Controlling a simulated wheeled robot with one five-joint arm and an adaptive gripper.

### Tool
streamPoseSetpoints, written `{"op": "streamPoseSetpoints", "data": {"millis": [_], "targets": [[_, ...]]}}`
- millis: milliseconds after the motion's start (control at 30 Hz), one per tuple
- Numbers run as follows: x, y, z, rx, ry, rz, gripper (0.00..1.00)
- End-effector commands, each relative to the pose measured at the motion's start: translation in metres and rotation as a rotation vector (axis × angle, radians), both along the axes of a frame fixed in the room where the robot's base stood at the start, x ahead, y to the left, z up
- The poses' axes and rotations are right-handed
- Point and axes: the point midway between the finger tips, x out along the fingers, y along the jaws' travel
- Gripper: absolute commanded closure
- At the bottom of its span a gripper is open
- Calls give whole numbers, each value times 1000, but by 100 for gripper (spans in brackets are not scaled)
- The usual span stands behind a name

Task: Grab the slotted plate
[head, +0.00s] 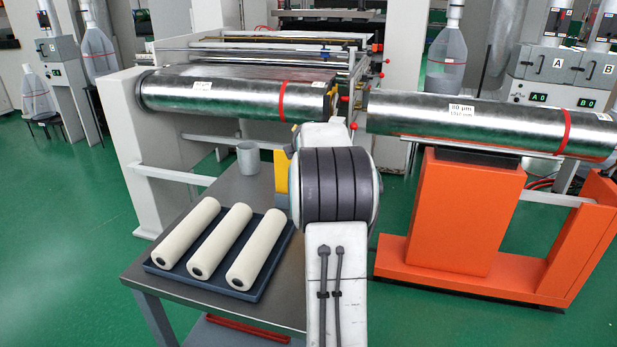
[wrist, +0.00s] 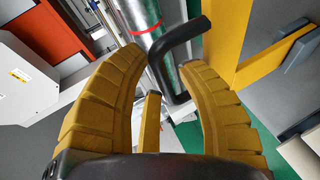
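In the wrist view a yellow plate-like piece (wrist: 233,35) stands at the upper right, with a yellow bar running off to the right edge; it looks like the slotted plate. A black bent handle (wrist: 178,40) reaches from it to the left, across the space between my fingertips. My gripper (wrist: 165,58) is open, its two ochre ribbed fingers apart on either side, with nothing clamped. In the head view a yellow piece (head: 281,172) shows at the table's back, partly hidden by my arm. My gripper is hidden behind my arm there. I cannot make out the slots clearly.
A dark tray (head: 158,268) with three cream rolls stands on the grey table (head: 190,302), left of my arm. A grey cup (head: 248,158) stands at the back. Metal rollers (head: 225,92) lie behind, and an orange stand (head: 462,212) is at the right.

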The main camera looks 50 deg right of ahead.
Motion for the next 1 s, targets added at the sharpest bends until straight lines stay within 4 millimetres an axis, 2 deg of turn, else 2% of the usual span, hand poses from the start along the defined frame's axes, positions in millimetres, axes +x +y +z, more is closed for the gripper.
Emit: {"op": "streamPoseSetpoints", "data": {"millis": [33,400,633,1000], "targets": [[0,0,0,0,0,0,68],[0,0,0,1,1,0,100],[0,0,0,1,1,0,100],[0,0,10,-7,-7,0,100]]}}
